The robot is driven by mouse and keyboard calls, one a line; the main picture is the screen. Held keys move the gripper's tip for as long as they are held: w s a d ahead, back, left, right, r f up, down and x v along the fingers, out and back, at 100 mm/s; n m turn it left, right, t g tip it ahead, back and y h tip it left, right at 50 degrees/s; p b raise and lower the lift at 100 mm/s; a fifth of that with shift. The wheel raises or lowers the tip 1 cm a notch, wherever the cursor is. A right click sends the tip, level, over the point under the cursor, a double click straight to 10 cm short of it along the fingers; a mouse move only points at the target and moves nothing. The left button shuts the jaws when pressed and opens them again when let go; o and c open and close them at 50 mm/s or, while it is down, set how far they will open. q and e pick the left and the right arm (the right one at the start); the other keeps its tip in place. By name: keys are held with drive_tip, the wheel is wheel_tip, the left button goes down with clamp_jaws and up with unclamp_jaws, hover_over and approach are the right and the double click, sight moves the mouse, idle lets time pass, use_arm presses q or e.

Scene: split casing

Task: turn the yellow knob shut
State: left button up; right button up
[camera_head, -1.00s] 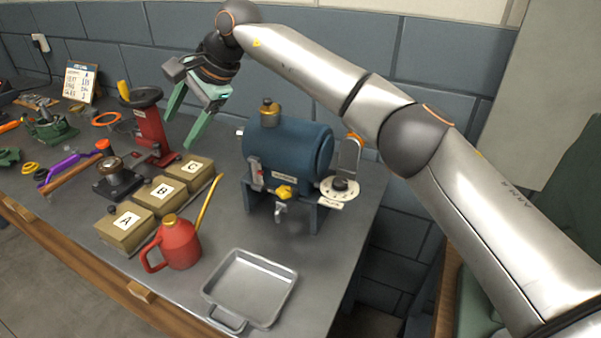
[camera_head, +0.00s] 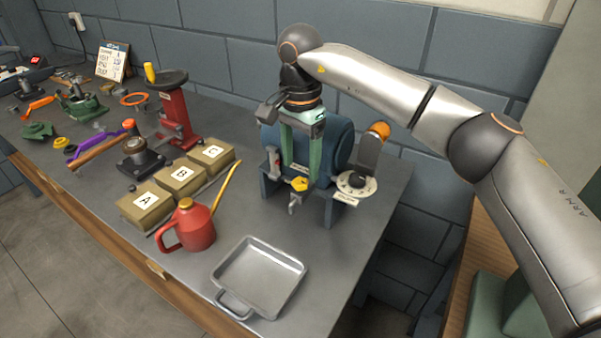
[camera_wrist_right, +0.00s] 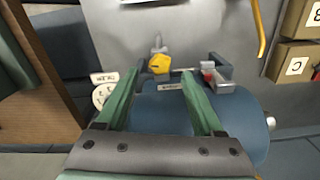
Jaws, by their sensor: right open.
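The yellow knob (camera_head: 299,184) sits low on the front of the blue tank (camera_head: 335,150), above a small tap spout (camera_head: 294,203). My right gripper (camera_head: 301,174) is open and points down in front of the tank, its green fingers just above the knob. In the right wrist view the knob (camera_wrist_right: 159,64) lies just beyond the fingertips, between the lines of the two spread fingers (camera_wrist_right: 160,76). I see no contact with it. The fingers hide part of the tank front in the head view. My left gripper is not in view.
A dial plate (camera_head: 357,185) stands right of the tank, and a red-marked gauge (camera_head: 273,161) left of the knob. A metal tray (camera_head: 262,250), a red oil can (camera_head: 190,228) and lettered boxes (camera_head: 180,180) are in front and left. The bench's right edge is close.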

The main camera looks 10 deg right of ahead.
sight(300, 181)
drive_tip(key=shift+f, duration=1.85)
clamp_jaws()
